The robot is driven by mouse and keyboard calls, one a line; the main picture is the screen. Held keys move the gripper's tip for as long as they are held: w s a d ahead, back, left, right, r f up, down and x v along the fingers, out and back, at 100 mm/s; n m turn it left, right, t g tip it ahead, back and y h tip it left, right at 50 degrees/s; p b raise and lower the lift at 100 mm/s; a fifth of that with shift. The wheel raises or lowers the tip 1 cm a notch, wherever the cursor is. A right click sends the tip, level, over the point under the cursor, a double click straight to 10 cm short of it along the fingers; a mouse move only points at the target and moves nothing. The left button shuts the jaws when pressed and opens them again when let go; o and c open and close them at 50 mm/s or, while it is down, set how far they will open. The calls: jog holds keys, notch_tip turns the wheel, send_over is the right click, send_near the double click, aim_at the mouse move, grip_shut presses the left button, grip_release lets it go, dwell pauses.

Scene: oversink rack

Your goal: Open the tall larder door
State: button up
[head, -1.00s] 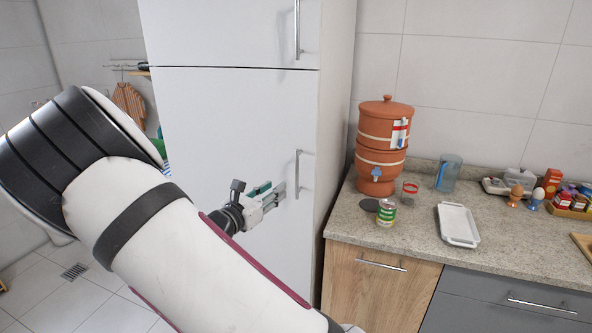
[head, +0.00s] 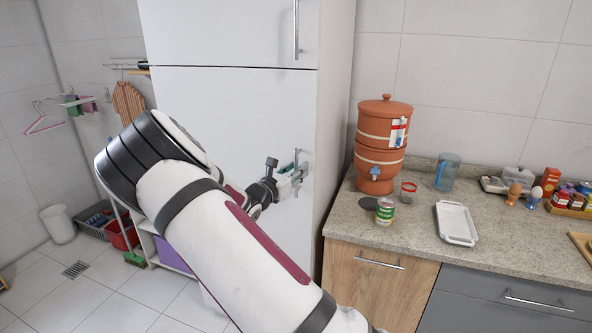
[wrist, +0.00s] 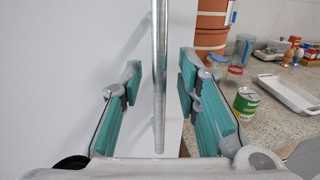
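The tall larder door (head: 225,120) is a plain white panel and stands shut. Its upright metal bar handle (head: 297,158) is near its right edge, partly hidden by my gripper in the head view. My gripper (head: 300,173) is at the lower part of this handle. In the wrist view the handle (wrist: 159,75) runs upright between the two teal-padded fingers of my gripper (wrist: 158,90). The fingers are open, with a gap on each side of the bar.
A second white door (head: 230,30) with its own handle is above. To the right, a stone counter (head: 420,215) holds a terracotta water filter (head: 381,145), a green can (head: 385,211) and a white tray (head: 456,223).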

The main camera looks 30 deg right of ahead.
jog(key=shift+w+d, duration=0.1)
jog(key=shift+d, duration=0.05)
jog(key=shift+c, duration=0.2)
grip_shut()
